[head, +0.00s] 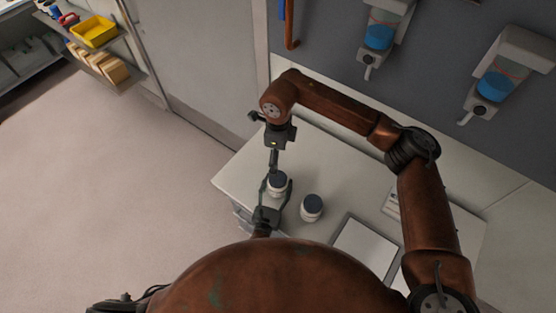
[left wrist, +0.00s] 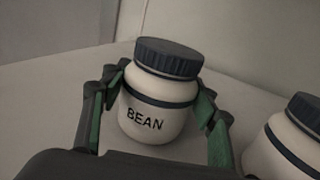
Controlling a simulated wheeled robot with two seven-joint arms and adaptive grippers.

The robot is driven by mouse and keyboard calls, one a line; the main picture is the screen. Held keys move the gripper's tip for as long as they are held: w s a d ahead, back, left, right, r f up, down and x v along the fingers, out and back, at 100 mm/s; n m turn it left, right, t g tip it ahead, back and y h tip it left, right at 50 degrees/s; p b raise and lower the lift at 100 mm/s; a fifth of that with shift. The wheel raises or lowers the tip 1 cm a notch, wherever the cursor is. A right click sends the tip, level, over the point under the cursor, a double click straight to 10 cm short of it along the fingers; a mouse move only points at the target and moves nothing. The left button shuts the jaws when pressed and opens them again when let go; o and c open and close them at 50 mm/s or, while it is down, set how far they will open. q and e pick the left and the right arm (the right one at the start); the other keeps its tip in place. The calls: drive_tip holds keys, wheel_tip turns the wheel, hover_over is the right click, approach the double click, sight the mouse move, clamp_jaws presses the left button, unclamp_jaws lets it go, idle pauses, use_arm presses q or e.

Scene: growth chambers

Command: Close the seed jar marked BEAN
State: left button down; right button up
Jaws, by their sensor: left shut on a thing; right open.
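The BEAN jar (left wrist: 150,118) is white with a dark band and black lettering, and stands upright on the bench. Its dark ribbed lid (left wrist: 168,57) sits on its mouth; I cannot tell how tight it is. The jar also shows in the head view (head: 277,190). My left gripper (head: 276,190) is shut around the jar's body, with a green-padded finger on each side in the left wrist view (left wrist: 160,118). My right gripper (head: 273,164) points down just above the lid, open, and is not seen in the left wrist view.
A second white jar with a dark lid (head: 311,209) stands close to the right. A flat framed tray (head: 366,246) lies further right on the bench (head: 238,172). Two dispensers with blue liquid (head: 379,37) (head: 500,82) hang on the wall behind.

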use_arm(q)
drive_tip(key=c, duration=0.7)
unclamp_jaws()
drive_tip(key=v, duration=1.2)
